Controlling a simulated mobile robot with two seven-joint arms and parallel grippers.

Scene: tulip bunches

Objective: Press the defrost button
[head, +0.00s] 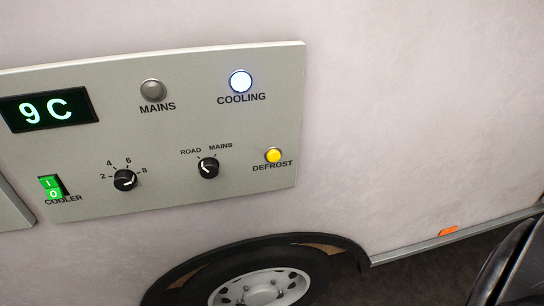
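The defrost button (274,156) is a round yellow button at the lower right of a grey control panel (225,120) in the head view. The word DEFROST is printed just below it. Nothing covers the button. I cannot tell from this view whether it is pressed in. Neither of my grippers is in view.
The panel also has a green cooler switch (50,187), two black knobs (125,180) (208,167), a grey mains lamp (152,90), a lit cooling lamp (240,81) and a display (47,109) reading 9 C. A wheel (262,289) is below. The wall right of the panel is bare.

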